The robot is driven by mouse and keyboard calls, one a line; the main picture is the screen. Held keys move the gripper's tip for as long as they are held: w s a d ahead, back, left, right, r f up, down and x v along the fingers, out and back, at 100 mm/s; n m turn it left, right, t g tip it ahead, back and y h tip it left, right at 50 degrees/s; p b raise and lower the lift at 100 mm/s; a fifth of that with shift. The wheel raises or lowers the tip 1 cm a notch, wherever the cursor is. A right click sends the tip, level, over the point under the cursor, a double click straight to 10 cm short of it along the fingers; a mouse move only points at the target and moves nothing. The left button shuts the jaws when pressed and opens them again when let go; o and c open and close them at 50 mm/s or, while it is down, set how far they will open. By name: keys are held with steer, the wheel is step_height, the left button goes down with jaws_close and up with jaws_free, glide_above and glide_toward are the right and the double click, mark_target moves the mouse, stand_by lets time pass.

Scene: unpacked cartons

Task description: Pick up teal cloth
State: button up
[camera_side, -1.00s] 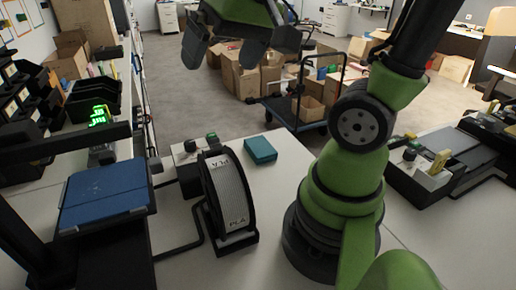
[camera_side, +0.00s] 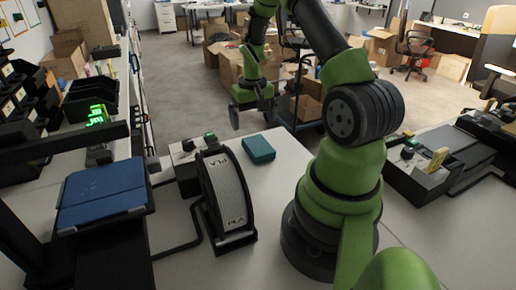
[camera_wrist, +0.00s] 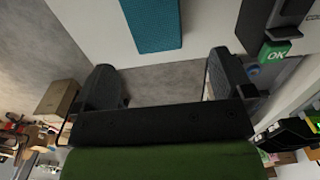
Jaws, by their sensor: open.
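The teal cloth (camera_side: 258,149) is a small folded block lying flat on the white table, behind and to the right of the filament spool. In the wrist view the cloth (camera_wrist: 152,24) shows at the top, beyond my fingers and apart from them. My gripper (camera_side: 253,116) hangs above and behind the cloth in the side view, past the table's far edge. In the wrist view my gripper (camera_wrist: 160,84) has its two dark fingers spread wide with nothing between them.
A PLA filament spool (camera_side: 227,199) stands on the table close to the cloth. A small device with a green OK button (camera_wrist: 274,52) sits beside the cloth. A blue-topped printer bed (camera_side: 103,193) is at the left.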

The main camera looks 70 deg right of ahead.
mark_target(255, 141)
steer(key=f, duration=0.7)
steer(key=shift+s, duration=0.2)
steer(key=shift+c, duration=0.2)
steer(key=c, duration=1)
steer(key=shift+c, duration=0.2)
